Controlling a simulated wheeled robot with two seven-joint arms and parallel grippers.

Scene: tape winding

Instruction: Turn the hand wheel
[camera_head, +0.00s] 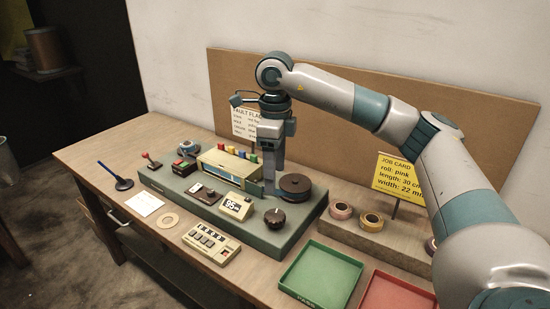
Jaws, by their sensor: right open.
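A dark round knob (275,218) sits at the front right of the grey-green machine base (250,232); it looks like the hand wheel. A brown-and-black disc (296,184) lies flat behind it on the same base. I cannot be sure which of the two is the hand wheel. My right gripper (269,185) points down from above, left of the disc and behind the knob. It is open, and no object shows between its fingers. Its fingertips are small and partly lost against the machine. My left gripper is not in view.
A beige display box (237,206), small switches, and a cream unit with coloured tabs (230,165) crowd the base. A keypad (211,243) lies in front. Green (321,276) and red (388,294) trays and tape rolls (371,222) stand right. A job card (396,178) stands behind.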

